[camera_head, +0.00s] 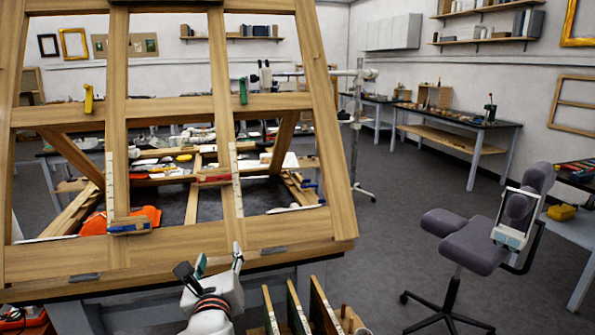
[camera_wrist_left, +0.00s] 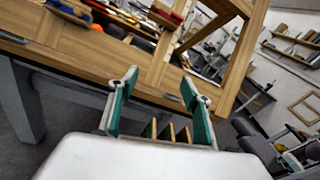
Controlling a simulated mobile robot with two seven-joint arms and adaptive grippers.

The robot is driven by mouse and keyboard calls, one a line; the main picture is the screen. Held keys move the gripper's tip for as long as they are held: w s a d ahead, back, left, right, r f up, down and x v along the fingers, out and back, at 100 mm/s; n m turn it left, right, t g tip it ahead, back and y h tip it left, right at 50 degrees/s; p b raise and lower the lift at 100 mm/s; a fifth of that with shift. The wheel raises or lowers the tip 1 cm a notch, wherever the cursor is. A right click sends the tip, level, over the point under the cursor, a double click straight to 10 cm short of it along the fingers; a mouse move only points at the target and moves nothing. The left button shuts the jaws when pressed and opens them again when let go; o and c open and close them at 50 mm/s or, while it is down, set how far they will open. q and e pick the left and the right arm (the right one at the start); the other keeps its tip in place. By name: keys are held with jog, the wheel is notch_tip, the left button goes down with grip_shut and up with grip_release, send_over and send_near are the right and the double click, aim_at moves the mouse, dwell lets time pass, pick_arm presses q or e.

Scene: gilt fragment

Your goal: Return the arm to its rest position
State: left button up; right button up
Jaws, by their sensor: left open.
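My left gripper (camera_head: 219,262) is at the lower middle of the head view, in front of the lower rail of a large wooden frame (camera_head: 200,240). Its two fingers stand apart with nothing between them. In the left wrist view the open gripper (camera_wrist_left: 155,95) shows green inner pads, and the wooden frame's bottom rail (camera_wrist_left: 85,62) lies beyond the fingers. Whether a fingertip touches the rail cannot be told. My right gripper is in neither view.
Upright wooden panels (camera_head: 295,310) stand in a rack just right of the gripper. A purple-grey chair (camera_head: 475,240) stands at the right. Open floor (camera_head: 390,220) lies between the frame and the chair. Benches (camera_head: 460,128) line the back wall.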

pick_arm(q)
jog(key=s+d+f+n+g+h, duration=0.15)
jog(key=s+f+n, duration=0.25)
jog(key=f, duration=0.5)
jog(key=s+f+n+g+h, duration=0.1)
jog(key=s+f+n+h, duration=0.2)
jog(key=f, duration=0.5)
jog(key=s+f+n+g, duration=0.2)
jog(key=s+f+n, duration=0.25)
jog(key=f, duration=0.45)
jog(key=s+a+f+n, duration=0.3)
jog(key=s+f+n, duration=0.4)
jog(key=s, duration=0.2)
jog(key=s+a+f+n+g, duration=0.1)
jog(key=s+a+f+n, duration=0.2)
jog(key=s+f+n, duration=0.4)
jog(key=s+n, duration=0.1)
jog(key=s, duration=0.1)
jog(key=shift+s+h, duration=0.3)
jog(key=shift+h, duration=0.05)
jog(key=shift+g, duration=0.25)
jog(key=c, duration=0.6)
jog(key=shift+a, duration=0.1)
jog(key=shift+c, duration=0.6)
